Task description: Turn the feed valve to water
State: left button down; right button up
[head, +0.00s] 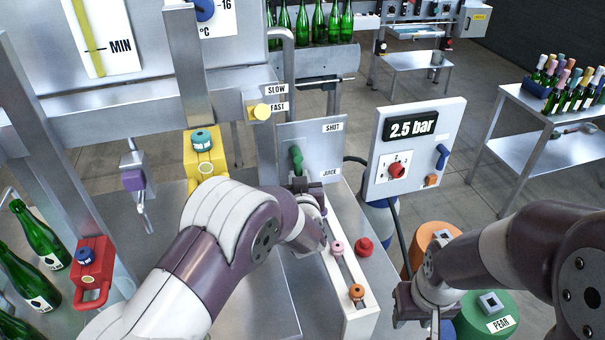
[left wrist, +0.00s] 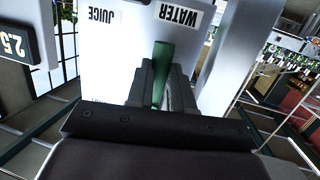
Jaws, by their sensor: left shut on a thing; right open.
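The feed valve is a green handle (head: 296,158) on a grey plate (head: 315,140) near the middle of the head view. The plate has a SHUT label (head: 333,127) at upper right and a JUICE label (head: 330,172) below. In the left wrist view the green handle (left wrist: 163,70) stands between my left gripper's fingers (left wrist: 163,95), with the WATER label (left wrist: 180,15) beyond it and the JUICE label (left wrist: 103,12) to the left. My left gripper (head: 300,182) is shut on the handle. Its arm hides part of the plate in the head view. My right gripper (head: 415,305) is open at lower right.
A 2.5 bar panel (head: 412,145) stands right of the plate. Orange (head: 430,240) and green (head: 485,320) drums stand near my right arm. Red (head: 92,265) and yellow (head: 205,160) fixtures stand left.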

pick_arm(q)
jog(key=shift+a+m, duration=0.15)
jog(key=shift+m, duration=0.15)
dwell(0.4)
jog(key=c, duration=1)
grip_release()
jog(key=shift+s, duration=0.1)
jog(key=s+d+r+b, duration=0.1)
jog(key=s+r+b, duration=0.1)
jog(key=s, duration=1)
jog(key=shift+d+r+b, duration=0.25)
jog(key=shift+b, duration=0.1)
jog(key=shift+s, duration=0.1)
